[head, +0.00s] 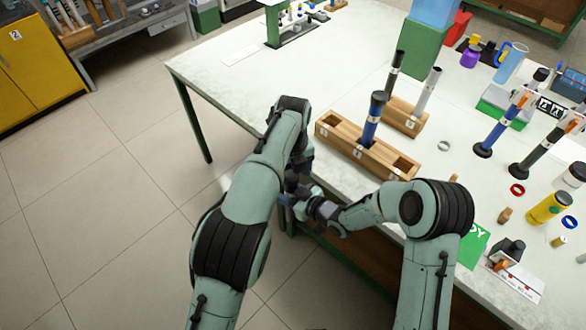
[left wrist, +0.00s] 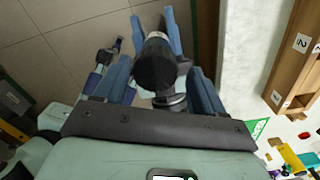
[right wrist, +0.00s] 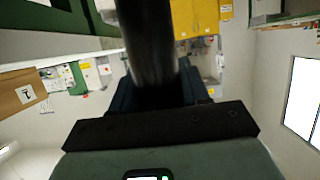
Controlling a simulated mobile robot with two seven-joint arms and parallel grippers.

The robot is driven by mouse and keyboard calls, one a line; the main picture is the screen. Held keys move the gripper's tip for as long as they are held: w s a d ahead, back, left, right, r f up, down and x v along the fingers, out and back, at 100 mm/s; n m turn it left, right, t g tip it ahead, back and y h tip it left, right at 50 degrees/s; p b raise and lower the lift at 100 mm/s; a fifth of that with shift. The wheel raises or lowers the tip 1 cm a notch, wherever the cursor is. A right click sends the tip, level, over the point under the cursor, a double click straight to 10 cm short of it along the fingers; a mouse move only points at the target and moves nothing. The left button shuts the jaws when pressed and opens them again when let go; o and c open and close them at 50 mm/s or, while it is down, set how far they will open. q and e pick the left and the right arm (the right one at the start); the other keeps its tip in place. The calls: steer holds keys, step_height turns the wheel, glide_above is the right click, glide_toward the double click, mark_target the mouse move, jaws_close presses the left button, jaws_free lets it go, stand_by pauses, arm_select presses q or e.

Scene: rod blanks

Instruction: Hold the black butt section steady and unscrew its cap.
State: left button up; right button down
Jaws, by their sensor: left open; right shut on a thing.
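The black butt section (right wrist: 148,45) is in my right gripper (right wrist: 156,88), which is shut on it; it rises as a dark tube in the right wrist view. In the left wrist view its round black end, seemingly the cap (left wrist: 157,66), lies between the blue fingers of my left gripper (left wrist: 156,32). The left fingers are open, one on each side of it; I cannot tell whether they touch it. In the head view both hands meet in front of the table edge, and my arms hide most of the section there.
A wooden block (head: 333,133) near the table edge holds a blue rod (head: 371,126). A smaller block (head: 408,122) behind holds a black rod (head: 393,75) and a grey rod (head: 428,92). More rods and small containers crowd the table's right side. The table's left part is mostly clear.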

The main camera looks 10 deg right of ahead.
arm_select(q)
steer(key=c, duration=1.1)
steer(key=n, duration=0.5)
steer(key=shift+w+d+r+n, duration=0.1)
steer(key=shift+d+n, duration=0.05)
steer(key=shift+n, duration=0.25)
steer(key=n, duration=0.6)
steer(key=shift+w, duration=0.1)
steer(key=n, duration=0.4)
steer(key=shift+w+n, duration=0.1)
steer(key=shift+n, duration=0.3)
steer(key=n, duration=0.4)
steer(key=shift+r, duration=0.1)
steer(key=n, duration=0.7)
steer(key=shift+a, duration=0.2)
steer(key=n, duration=0.6)
steer(key=shift+a+n, duration=0.1)
steer(key=shift+n, duration=0.3)
steer(key=n, duration=0.6)
steer(key=shift+n, duration=0.4)
steer(key=n, duration=0.6)
steer(key=shift+s+n, duration=0.25)
steer(key=shift+n, duration=0.15)
steer(key=n, duration=0.6)
steer(key=shift+s, duration=0.15)
steer(key=shift+r, duration=0.2)
